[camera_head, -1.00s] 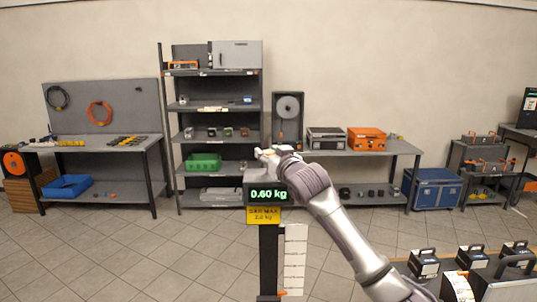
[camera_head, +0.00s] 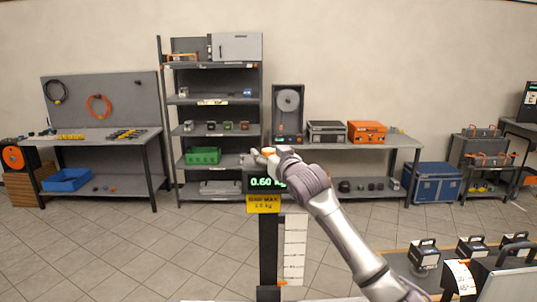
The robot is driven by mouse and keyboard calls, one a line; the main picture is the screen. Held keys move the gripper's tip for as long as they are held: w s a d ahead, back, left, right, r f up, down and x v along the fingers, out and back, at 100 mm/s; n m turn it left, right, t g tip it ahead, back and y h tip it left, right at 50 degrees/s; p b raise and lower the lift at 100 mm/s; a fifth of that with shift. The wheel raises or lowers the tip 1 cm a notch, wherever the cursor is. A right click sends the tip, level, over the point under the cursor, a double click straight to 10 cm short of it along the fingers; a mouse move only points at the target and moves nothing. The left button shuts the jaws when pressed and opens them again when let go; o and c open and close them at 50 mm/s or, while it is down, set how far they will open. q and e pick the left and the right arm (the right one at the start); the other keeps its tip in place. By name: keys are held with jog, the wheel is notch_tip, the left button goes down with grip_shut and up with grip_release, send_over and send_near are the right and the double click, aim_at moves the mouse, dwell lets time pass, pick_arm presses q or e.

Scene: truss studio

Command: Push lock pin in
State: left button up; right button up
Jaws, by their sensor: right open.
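My right arm reaches in from the lower right, and my right gripper (camera_head: 262,154) is at the top of a dark post (camera_head: 268,240), just above its display. I cannot make out the lock pin, which may be too small or hidden behind the gripper. My left gripper is not in view.
A yellow label (camera_head: 263,204) and a white scale strip (camera_head: 294,250) are on the post. A shelf rack (camera_head: 213,132) and benches stand behind. Black boxes with handles (camera_head: 425,254) stand at the lower right. Tiled floor is open at the left.

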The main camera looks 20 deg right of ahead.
jog(key=s+d, duration=0.1)
jog(key=s, duration=1.1)
jog(key=shift+d, duration=0.15)
